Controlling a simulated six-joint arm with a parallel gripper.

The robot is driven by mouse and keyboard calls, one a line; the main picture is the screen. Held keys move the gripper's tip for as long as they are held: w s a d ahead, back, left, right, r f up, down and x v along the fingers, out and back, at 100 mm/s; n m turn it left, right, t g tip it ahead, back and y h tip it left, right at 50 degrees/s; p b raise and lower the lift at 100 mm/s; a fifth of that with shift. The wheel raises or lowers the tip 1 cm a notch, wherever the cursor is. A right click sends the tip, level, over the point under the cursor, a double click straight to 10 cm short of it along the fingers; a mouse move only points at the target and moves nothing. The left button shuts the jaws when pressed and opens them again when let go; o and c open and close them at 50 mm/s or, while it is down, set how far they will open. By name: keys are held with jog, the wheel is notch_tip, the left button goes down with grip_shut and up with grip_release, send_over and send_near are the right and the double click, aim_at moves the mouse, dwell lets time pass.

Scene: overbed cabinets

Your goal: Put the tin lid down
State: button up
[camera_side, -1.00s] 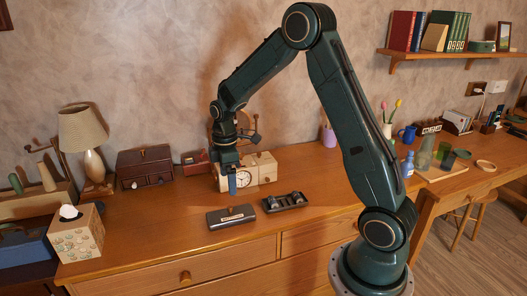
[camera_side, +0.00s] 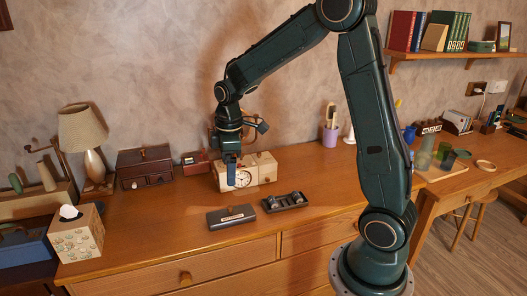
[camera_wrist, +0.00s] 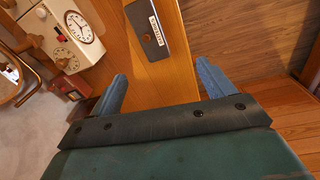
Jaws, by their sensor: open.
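The dark grey tin lid (camera_side: 231,216) with a pale label lies flat on the wooden dresser top. It also shows in the wrist view (camera_wrist: 143,18), ahead of my fingers and apart from them. The open dark tin (camera_side: 285,202) sits beside it to the right, with small items inside. My gripper (camera_side: 231,174) is above the dresser, in front of the cream clock box in the side view. Its blue fingers are spread with nothing between them in the wrist view (camera_wrist: 162,86).
The cream clock box (camera_side: 256,172) stands behind the lid and tin. A dark wooden chest (camera_side: 145,168), lamp (camera_side: 82,134) and tissue box (camera_side: 76,236) stand to the left. A purple pencil cup (camera_side: 330,135) is at the back.

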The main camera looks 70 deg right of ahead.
jog(key=s+a+r+m+t, duration=0.1)
jog(key=s+a+r+m, duration=0.1)
jog(key=s, duration=0.5)
jog(key=s+a+r+m+t, duration=0.2)
jog(key=s+a+r+m, duration=0.1)
jog(key=s+r, duration=0.3)
jog(key=s+a+r+m+t, duration=0.1)
jog(key=s+a+r+m, duration=0.1)
jog(key=s+a, duration=0.3)
jog(key=s+r, duration=0.1)
jog(key=s, duration=0.2)
jog(key=shift+s+r+t, duration=0.2)
jog(key=shift+r+t, duration=0.1)
jog(key=shift+r, duration=0.1)
jog(key=shift+c, duration=0.2)
